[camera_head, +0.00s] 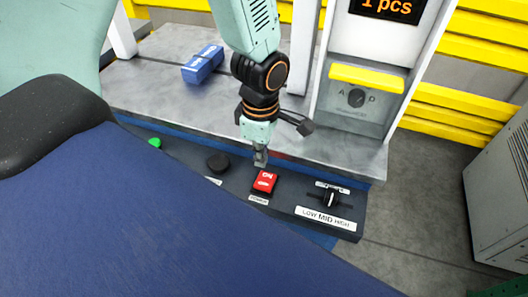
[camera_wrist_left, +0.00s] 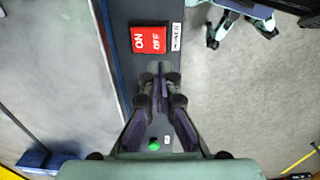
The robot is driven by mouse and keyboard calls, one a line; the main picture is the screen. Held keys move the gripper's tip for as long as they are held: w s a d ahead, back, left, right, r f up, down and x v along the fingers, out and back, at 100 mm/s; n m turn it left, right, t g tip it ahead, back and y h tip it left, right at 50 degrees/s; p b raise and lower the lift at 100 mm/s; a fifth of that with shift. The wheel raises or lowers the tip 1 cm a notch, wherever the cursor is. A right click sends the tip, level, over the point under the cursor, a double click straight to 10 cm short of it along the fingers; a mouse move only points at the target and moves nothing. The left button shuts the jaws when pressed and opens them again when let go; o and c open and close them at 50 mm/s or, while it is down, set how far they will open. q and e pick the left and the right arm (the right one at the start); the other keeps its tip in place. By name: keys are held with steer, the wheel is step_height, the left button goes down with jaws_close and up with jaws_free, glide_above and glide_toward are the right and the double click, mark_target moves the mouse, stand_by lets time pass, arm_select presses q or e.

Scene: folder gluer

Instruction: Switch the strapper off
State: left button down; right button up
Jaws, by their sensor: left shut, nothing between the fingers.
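The red rocker switch (camera_head: 264,182) sits on the dark control strip (camera_head: 285,192) along the machine's front, with a white label below it. In the left wrist view the switch (camera_wrist_left: 149,39) reads ON on its left half and OFF on its right half. I cannot tell which half is pressed in. My left gripper (camera_head: 261,158) is shut and empty, pointing down just behind the switch in the head view. In the left wrist view its fingertips (camera_wrist_left: 159,70) are just below the switch, and contact cannot be made out. My right gripper is not in view.
Behind stand an A/P selector (camera_head: 356,97) and a display post. A blue box (camera_head: 203,64) lies on the grey tabletop (camera_head: 165,85).

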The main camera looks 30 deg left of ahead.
arm_select(q)
steer(key=b, duration=0.5)
glide_above(264, 184)
steer(key=f, duration=0.5)
steer(key=shift+s+a, duration=0.25)
steer(key=shift+d+f, duration=0.15)
steer(key=shift+f, duration=0.25)
steer(key=shift+w+d+f+b, duration=0.15)
steer(key=shift+w+f+b, duration=0.15)
steer(key=shift+f+b, duration=0.4)
steer(key=shift+f, duration=0.4)
steer(key=shift+a+f, duration=0.1)
steer(key=shift+a, duration=0.1)
steer(key=shift+s, duration=0.2)
steer(key=shift+d, duration=0.1)
steer(key=shift+w, duration=0.1)
